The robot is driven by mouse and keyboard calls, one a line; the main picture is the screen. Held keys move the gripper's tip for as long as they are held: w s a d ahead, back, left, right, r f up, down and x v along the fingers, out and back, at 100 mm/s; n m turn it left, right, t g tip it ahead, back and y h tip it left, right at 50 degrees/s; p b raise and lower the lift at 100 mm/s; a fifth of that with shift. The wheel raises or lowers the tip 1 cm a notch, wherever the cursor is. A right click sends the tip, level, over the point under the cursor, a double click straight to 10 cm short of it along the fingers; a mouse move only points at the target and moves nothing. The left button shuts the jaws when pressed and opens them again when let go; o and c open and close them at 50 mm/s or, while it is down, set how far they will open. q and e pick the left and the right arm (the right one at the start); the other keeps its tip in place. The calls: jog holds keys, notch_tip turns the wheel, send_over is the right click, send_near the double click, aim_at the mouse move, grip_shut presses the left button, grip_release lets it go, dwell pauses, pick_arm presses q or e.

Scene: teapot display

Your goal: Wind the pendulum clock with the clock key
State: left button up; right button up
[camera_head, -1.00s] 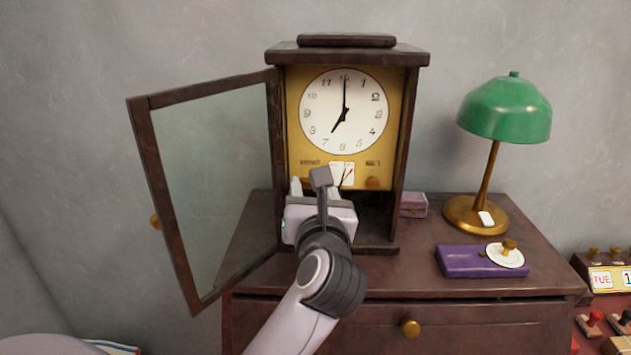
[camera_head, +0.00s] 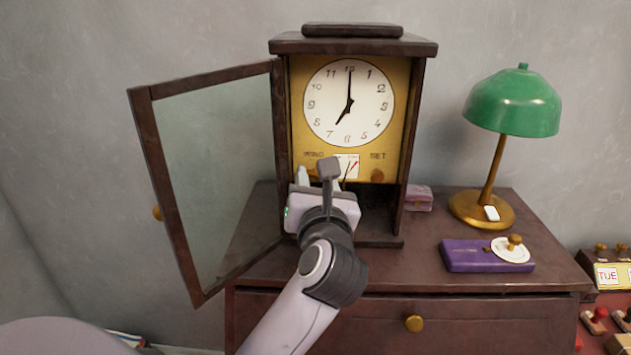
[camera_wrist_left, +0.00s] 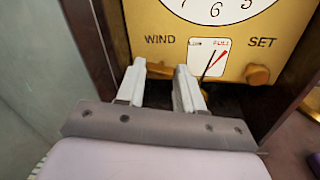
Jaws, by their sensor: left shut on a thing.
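The pendulum clock (camera_head: 349,101) stands on the cabinet with its glass door (camera_head: 215,180) swung open to the left. Its white dial reads about seven o'clock. My left gripper (camera_wrist_left: 160,80) is at the lower left of the brass face, below the word WIND. Its fingers are shut on a brass piece, apparently the clock key (camera_wrist_left: 159,69), mostly hidden between them. A small gauge (camera_wrist_left: 209,57) marked FULL, with a red and a dark line, sits right of the fingers. A brass knob (camera_wrist_left: 258,74) is below SET. My right gripper is not in view.
A green lamp (camera_head: 513,100) stands at the right of the cabinet top (camera_head: 400,270). A purple box (camera_head: 465,257) with a white disc and brass knob lies in front of it. A small pink-purple box (camera_head: 419,198) is beside the clock. The open door bounds my arm's left side.

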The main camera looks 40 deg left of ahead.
pick_arm(q)
jog(key=m, duration=0.5)
jog(key=shift+f+t, duration=0.1)
jog(key=shift+t, duration=0.2)
jog(key=m, duration=0.4)
jog(key=shift+a+m+t, duration=0.1)
jog(key=shift+m+t, duration=0.3)
jog(key=m+t, duration=0.1)
jog(key=m, duration=0.5)
jog(key=shift+s+h, duration=0.1)
jog(key=shift+h, duration=0.3)
jog(key=m+h, duration=0.1)
jog(key=m, duration=0.4)
jog(key=shift+a+t, duration=0.15)
jog(key=shift+t, duration=0.25)
jog(key=shift+m, duration=0.3)
jog(key=o, duration=0.8)
jog(key=shift+c, duration=0.2)
